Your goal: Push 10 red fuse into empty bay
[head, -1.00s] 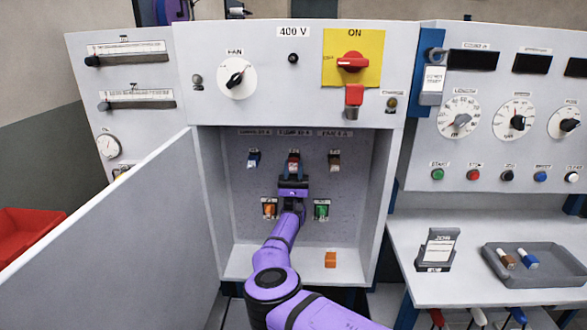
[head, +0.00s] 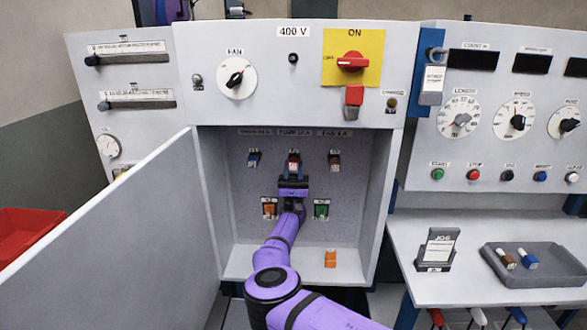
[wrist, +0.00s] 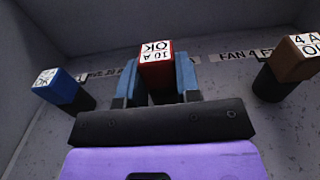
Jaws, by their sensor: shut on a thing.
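The red fuse (wrist: 157,75), its end face marked 10 A OK, is between the fingers of my gripper (wrist: 158,80) in the wrist view. The gripper is shut on it. In the head view the red fuse (head: 293,164) stands at the middle of the upper row on the cabinet's back wall, with my gripper (head: 293,178) just below and in front. The bay behind the fuse is hidden, so I cannot tell how deep the fuse sits.
A blue fuse (head: 254,159) is to the left and a brown fuse (head: 334,160) to the right. Orange (head: 269,208) and green (head: 321,209) parts sit lower. An orange block (head: 330,259) lies on the cabinet floor. The open door (head: 120,230) bounds the left.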

